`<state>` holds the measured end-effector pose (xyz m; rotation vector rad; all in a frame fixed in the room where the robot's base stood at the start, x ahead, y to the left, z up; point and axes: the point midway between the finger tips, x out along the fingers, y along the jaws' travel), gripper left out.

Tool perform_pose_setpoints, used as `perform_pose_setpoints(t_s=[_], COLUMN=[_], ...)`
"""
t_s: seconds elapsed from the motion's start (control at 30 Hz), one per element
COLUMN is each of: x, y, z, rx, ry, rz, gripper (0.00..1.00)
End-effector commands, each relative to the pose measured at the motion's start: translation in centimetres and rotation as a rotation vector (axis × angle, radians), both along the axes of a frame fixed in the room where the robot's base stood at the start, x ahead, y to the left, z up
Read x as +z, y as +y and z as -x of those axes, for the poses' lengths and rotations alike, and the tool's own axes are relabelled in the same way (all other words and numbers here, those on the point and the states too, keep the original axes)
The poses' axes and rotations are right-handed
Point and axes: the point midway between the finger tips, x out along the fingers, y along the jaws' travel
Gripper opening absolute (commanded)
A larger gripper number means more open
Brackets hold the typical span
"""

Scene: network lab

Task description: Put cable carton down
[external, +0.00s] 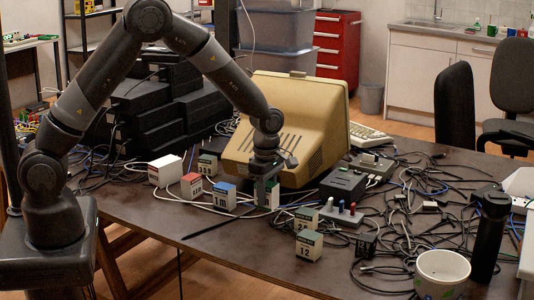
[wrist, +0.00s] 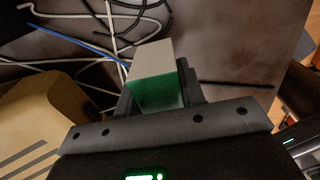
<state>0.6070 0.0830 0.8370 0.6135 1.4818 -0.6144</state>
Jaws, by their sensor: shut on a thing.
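My gripper (external: 268,190) points down over the table, in front of the beige monitor (external: 285,122). It is shut on a small cable carton with a green and a pale face (external: 274,196). In the wrist view the carton (wrist: 153,60) sits between the two fingers of my gripper (wrist: 158,88), its pale end outward. The carton looks upright and low over the dark tabletop (external: 225,240). I cannot tell whether its underside touches the table. My fingers hide part of it in the external view.
A blue carton (external: 224,195), a red carton (external: 192,186) and a white carton (external: 166,170) stand left of my gripper. Two green-topped cartons (external: 304,218) (external: 309,246) stand to the right. Cables and a switch box (external: 343,184) crowd the right. The front left tabletop is mostly bare.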

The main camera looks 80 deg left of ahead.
Motion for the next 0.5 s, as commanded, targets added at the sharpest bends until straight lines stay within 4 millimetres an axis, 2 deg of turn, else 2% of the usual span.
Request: perform_pose_setpoints(t_s=[0.17,0.37,0.5], x=[-1.1,-3.9,-4.2], y=[0.3,0.3,0.3], z=[-0.1,0.0,-0.1], rx=[0.0,0.001,0.0], ry=[0.002,0.002,-0.001], rz=[-0.001,0.001,-0.001], gripper=[0.1,0.1,0.1])
